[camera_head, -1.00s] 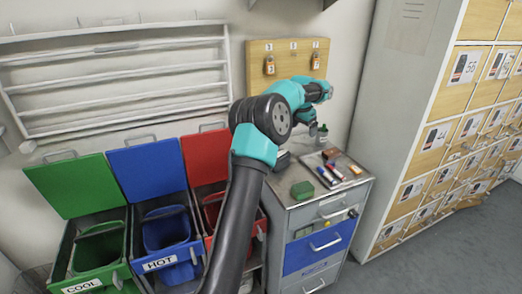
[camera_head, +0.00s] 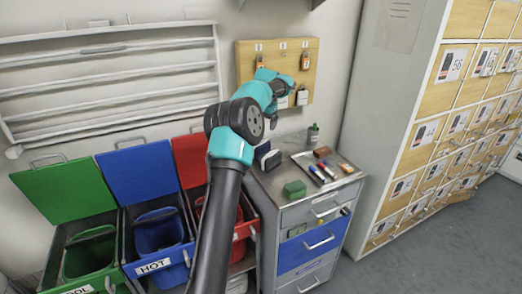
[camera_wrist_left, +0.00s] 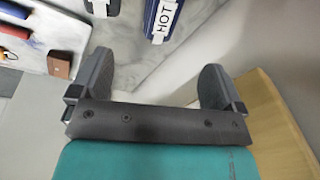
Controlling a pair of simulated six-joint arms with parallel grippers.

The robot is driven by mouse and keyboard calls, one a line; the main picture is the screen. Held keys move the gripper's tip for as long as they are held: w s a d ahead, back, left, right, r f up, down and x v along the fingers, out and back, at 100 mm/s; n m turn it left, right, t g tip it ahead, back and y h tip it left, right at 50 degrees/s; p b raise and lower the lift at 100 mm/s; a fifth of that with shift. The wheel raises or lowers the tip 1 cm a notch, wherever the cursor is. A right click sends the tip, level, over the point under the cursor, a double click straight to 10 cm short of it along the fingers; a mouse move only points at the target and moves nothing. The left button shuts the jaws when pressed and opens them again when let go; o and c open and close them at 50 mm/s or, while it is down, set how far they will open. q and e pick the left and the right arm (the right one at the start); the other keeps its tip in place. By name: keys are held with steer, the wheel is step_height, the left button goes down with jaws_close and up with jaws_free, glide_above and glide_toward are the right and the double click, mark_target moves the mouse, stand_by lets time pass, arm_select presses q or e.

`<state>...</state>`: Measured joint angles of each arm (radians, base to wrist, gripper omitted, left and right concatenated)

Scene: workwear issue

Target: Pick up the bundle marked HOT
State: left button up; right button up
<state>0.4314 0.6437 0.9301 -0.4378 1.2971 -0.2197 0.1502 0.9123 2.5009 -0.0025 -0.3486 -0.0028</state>
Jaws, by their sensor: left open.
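The bundle marked HOT (camera_wrist_left: 158,22) is dark blue with a white label at the top edge of the left wrist view, partly cut off. A second dark bundle (camera_wrist_left: 100,8) with a pale label lies beside it, mostly out of frame. In the head view two small dark bundles stand on the cabinet top; the rear left one (camera_head: 262,150) appears to be HOT, the other (camera_head: 270,160) is just in front. My left gripper (camera_head: 291,86) is open and empty, above and behind them near the key board; its fingers (camera_wrist_left: 157,66) are apart from both. My right gripper is out of view.
Lidded bins, including a blue one labelled HOT (camera_head: 153,265), stand left. A wooden key board (camera_head: 245,85) hangs behind.

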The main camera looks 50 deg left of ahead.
arm_select(q)
glide_above(261, 149)
steer(key=w+a, duration=0.2)
steer(key=f, duration=0.8)
steer(key=shift+w+d+f, duration=0.1)
steer(key=shift+w+d, duration=0.05)
steer(key=shift+d, duration=0.05)
steer(key=shift+w+a+f, duration=0.1)
steer(key=shift+a+f, duration=0.1)
steer(key=shift+f, duration=0.65)
steer(key=shift+w+a+f, duration=0.1)
steer(key=shift+a+f, duration=0.15)
steer(key=shift+f, duration=0.55)
steer(key=shift+w+a+f, duration=0.1)
steer(key=shift+a+f, duration=0.1)
steer(key=shift+f, duration=0.65)
steer(key=shift+c, duration=0.2)
steer(key=c, duration=1.1)
